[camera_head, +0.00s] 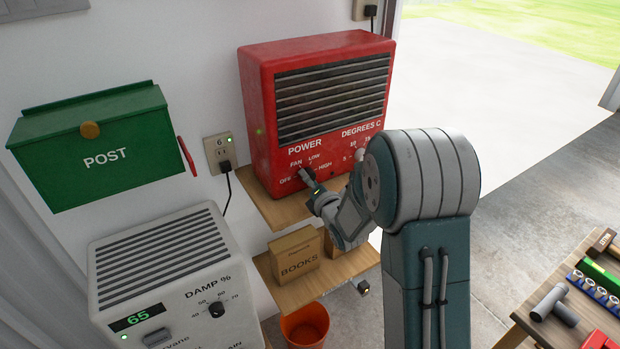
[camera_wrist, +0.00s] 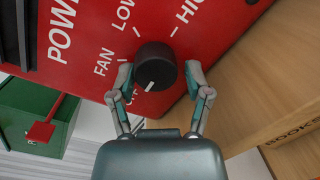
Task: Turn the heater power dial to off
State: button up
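The red heater (camera_head: 259,118) stands on a wooden shelf against the wall, with its POWER and DEGREES C controls on the lower front. The black power dial (camera_wrist: 155,63) is round, with FAN, LOW and HIGH readable around it in the wrist view. A white mark shows at the dial's lower edge there, pointing down and slightly left. The OFF label reads only in the head view. My gripper (camera_wrist: 161,86) is open with one finger on either side of the dial. The left finger is very close to it; contact is unclear. A gap shows at the right finger.
A BOOKS box (camera_head: 295,258) sits on a lower shelf (camera_head: 318,283) below my arm. A damp control unit (camera_head: 165,262) and green POST box (camera_head: 92,147) stand left. An orange bucket (camera_head: 306,327) is below. A tool table (camera_head: 555,335) is right.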

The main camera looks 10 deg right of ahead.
jog(key=shift+o, duration=0.2)
jog(key=shift+r, duration=0.1)
jog(key=shift+s+d, duration=0.1)
jog(key=shift+s, duration=0.15)
jog(key=v, duration=1.1)
jog(key=shift+s, duration=0.2)
